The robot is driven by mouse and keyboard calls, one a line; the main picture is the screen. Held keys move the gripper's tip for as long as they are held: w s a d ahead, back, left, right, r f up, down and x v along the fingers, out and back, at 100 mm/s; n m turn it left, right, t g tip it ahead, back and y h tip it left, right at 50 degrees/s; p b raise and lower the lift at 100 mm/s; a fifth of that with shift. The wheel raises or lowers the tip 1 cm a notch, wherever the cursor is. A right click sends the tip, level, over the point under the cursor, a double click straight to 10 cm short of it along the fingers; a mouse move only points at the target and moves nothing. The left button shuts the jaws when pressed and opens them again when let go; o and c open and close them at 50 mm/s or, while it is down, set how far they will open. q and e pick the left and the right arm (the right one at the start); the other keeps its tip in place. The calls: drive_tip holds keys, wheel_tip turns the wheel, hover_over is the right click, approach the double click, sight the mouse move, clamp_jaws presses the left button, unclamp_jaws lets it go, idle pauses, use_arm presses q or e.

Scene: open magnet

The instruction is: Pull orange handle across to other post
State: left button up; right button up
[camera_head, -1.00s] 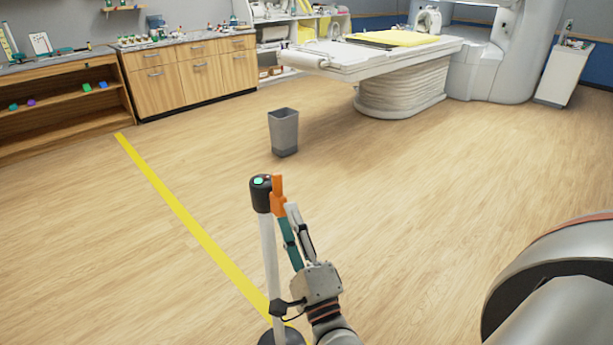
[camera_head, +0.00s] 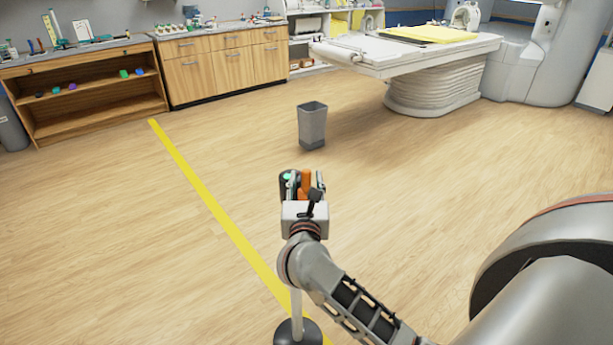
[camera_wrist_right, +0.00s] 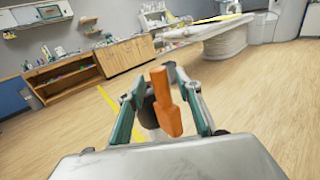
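The orange handle (camera_head: 305,183) stands upright beside the black top (camera_head: 285,186) of a post. The white pole (camera_head: 296,303) and round black base (camera_head: 298,333) show below my arm. My right gripper (camera_head: 306,181) is at the post top, with one finger on each side of the handle. In the right wrist view the orange handle (camera_wrist_right: 164,101) is between the teal-and-grey fingers of my right gripper (camera_wrist_right: 155,82), with gaps visible beside it, so the gripper looks open. The black post top is partly hidden behind the handle there. No other post shows. My left gripper is not in view.
A yellow floor stripe (camera_head: 212,206) runs past the post. A grey bin (camera_head: 312,127) stands beyond it. Wooden cabinets (camera_head: 220,68) and a scanner bed (camera_head: 405,52) stand at the back. The floor to the right is open.

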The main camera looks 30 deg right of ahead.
drive_tip(key=shift+w+d, duration=0.4)
drive_tip(key=shift+w, duration=0.15)
clamp_jaws()
drive_tip(key=shift+s, duration=0.1)
